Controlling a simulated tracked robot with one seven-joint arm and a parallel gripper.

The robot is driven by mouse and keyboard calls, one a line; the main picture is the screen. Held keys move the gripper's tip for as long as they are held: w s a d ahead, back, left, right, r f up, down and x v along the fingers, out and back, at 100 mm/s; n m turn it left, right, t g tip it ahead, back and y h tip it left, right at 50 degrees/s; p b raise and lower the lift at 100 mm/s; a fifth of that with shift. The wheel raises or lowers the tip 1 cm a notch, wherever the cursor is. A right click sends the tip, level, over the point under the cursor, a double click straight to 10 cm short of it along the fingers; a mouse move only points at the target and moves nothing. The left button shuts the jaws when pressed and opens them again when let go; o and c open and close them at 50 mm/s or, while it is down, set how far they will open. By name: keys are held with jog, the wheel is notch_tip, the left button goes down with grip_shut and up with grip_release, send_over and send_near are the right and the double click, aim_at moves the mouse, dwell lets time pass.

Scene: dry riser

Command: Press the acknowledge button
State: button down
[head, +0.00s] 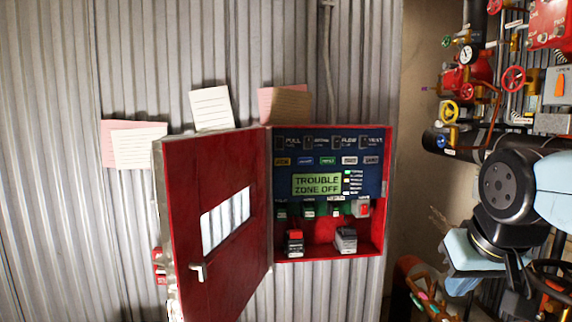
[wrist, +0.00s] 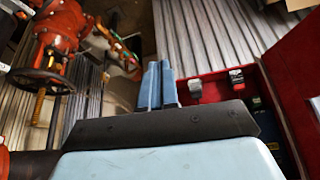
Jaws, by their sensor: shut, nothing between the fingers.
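A red alarm cabinet (head: 330,254) stands open on the corrugated wall in the head view. Its blue panel (head: 327,143) has a row of coloured buttons (head: 327,160); their labels are too small to read, so I cannot tell which is acknowledge. The green display (head: 317,184) reads "TROUBLE ZONE OFF". My gripper (wrist: 158,68) shows in the wrist view with its blue fingers together and empty. It is beside the cabinet, which also shows at the right of that view (wrist: 284,110), and appears apart from it. In the head view my arm is right of the cabinet; the fingertips are not clear there.
The red cabinet door (head: 222,215) is swung open to the left. Pipes and valves (head: 465,85) crowd the right side.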

aim_at(285, 161)
dwell(0.7)
jog(key=w+a+r+m+t+y, duration=0.1)
jog(key=w+a+r+m, duration=0.3)
jog(key=w+a, duration=0.9)
jog(key=w+a+r+m+t+y, duration=0.1)
jog(key=w+a+r+m+y, duration=0.3)
jog(key=w+a+r, duration=0.4)
jog(key=w+a, duration=0.4)
jog(key=a, duration=0.3)
jog(key=shift+w+a+m+t, duration=0.25)
jog(key=shift+w+m+t, duration=0.05)
jog(key=shift+w+m, duration=0.1)
jog(key=shift+w+a, duration=0.25)
jog(key=shift+w, duration=1.2)
jog(key=shift+w+a, duration=0.3)
jog(key=shift+w, duration=1.1)
jog(key=shift+w+a, duration=0.25)
jog(key=shift+w, duration=1.2)
jog(key=shift+w, duration=0.15)
jog(key=shift+w, duration=0.2)
